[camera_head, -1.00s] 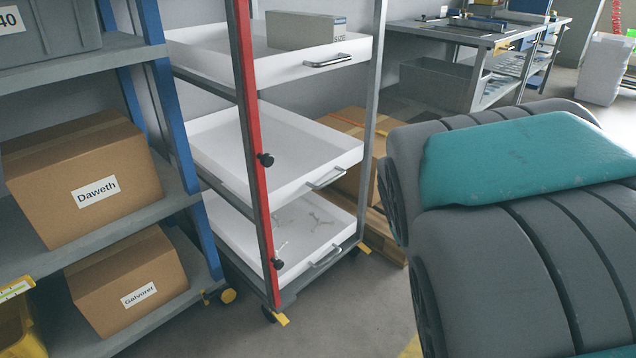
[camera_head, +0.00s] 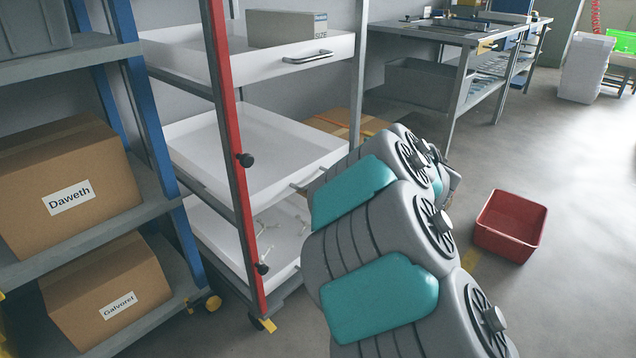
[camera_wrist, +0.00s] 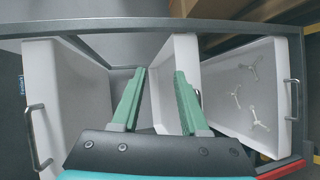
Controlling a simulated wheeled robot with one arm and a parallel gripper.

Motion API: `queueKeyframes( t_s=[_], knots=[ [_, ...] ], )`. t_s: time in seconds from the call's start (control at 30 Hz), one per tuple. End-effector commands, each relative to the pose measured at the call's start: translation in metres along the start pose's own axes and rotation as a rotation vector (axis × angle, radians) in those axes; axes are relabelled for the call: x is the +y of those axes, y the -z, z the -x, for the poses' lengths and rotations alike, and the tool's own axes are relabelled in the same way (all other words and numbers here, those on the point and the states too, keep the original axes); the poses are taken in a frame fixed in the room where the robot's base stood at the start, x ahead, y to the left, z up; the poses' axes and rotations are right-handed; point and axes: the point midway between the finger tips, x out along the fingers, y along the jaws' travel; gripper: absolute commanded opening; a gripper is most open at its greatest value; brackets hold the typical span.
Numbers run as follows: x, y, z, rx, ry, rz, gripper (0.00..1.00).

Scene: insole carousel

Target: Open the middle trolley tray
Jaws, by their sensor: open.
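The trolley (camera_head: 226,120) has three white trays stacked one above another. The middle tray (camera_head: 215,140) looks empty, and its metal handle (camera_head: 308,178) is partly covered by my arm. In the wrist view the picture is turned sideways, and the middle tray (camera_wrist: 177,62) lies between the other two. My gripper (camera_wrist: 160,73) is open, with its two green fingers spread in front of the middle tray. I see nothing held between them. The middle handle is mostly hidden behind the right finger, and contact cannot be told. In the head view my arm hides the gripper.
The top tray (camera_head: 190,52) holds a grey box (camera_head: 286,28). The bottom tray (camera_head: 215,232) holds small pale pieces. A shelf with cardboard boxes (camera_head: 68,190) stands left. A red bin (camera_head: 510,226) is on the floor at right, with open floor around it.

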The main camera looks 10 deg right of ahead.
Motion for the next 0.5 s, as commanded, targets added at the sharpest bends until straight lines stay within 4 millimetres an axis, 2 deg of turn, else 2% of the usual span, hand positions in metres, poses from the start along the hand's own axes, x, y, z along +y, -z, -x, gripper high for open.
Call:
queueKeyframes(
  t_s=[0.03, 0.2, 0.37, 0.5],
  knots=[
    [-0.016, 0.008, -0.007, 0.073, 0.009, 0.045, 0.44],
    [-0.062, 0.050, -0.015, 0.332, 0.019, 0.145, 0.44],
    [-0.089, 0.075, -0.009, 0.486, 0.017, 0.176, 0.44],
    [-0.096, 0.084, -0.006, 0.534, 0.013, 0.180, 0.44]
  ],
)
